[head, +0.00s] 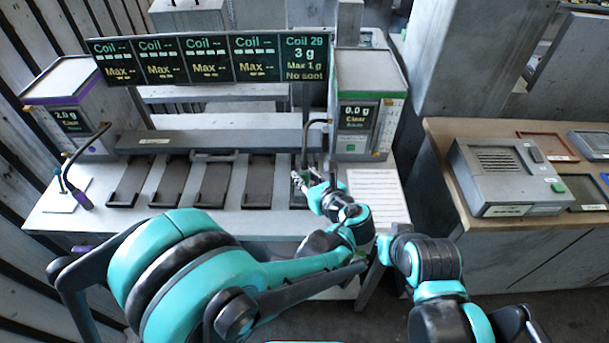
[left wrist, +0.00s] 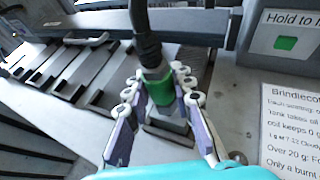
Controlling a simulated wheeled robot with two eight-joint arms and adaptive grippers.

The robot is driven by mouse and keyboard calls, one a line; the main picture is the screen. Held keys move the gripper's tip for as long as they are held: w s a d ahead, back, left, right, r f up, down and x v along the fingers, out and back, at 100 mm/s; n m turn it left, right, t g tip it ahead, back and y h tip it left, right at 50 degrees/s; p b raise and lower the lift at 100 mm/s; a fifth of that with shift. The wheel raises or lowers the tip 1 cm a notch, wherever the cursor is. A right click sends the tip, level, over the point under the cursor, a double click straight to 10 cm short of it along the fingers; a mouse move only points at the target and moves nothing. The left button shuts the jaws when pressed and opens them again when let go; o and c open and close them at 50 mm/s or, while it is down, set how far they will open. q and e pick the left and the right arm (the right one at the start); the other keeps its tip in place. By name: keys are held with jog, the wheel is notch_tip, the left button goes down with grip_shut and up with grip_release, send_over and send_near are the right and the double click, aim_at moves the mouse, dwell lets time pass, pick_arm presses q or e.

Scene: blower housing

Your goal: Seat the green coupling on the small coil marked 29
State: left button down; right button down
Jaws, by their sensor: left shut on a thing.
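The green coupling (left wrist: 160,91) sits at the lower end of a black hose (left wrist: 146,45). My left gripper (left wrist: 158,84), its fingers on both sides of the coupling, is shut on it. It also shows in the head view (head: 303,181), over the rightmost dark slot of the bench. In the left wrist view the coupling is just above or against a dark grey part (left wrist: 168,134); I cannot tell whether they touch. No number 29 is readable on a coil. The display panel (head: 304,58) reads Coil 29, 3 g, Max 1 g, No soot.
Several dark slots (head: 210,183) line the bench. A green-striped unit (head: 366,100) reading 0.0 g stands right of the gripper, with a printed sheet (head: 376,198) in front. A purple-striped unit (head: 72,105) with its own hose is at the left. A grey device (head: 507,172) is on the right-hand table.

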aim_at(304, 161)
pick_arm(q)
jog(key=shift+f+b, duration=0.85)
jog(key=shift+f, duration=0.15)
jog(key=c, duration=1.2)
grip_release()
notch_tip(304, 161, up, 10)
jog(key=shift+r, duration=0.1)
jog(key=shift+a, duration=0.1)
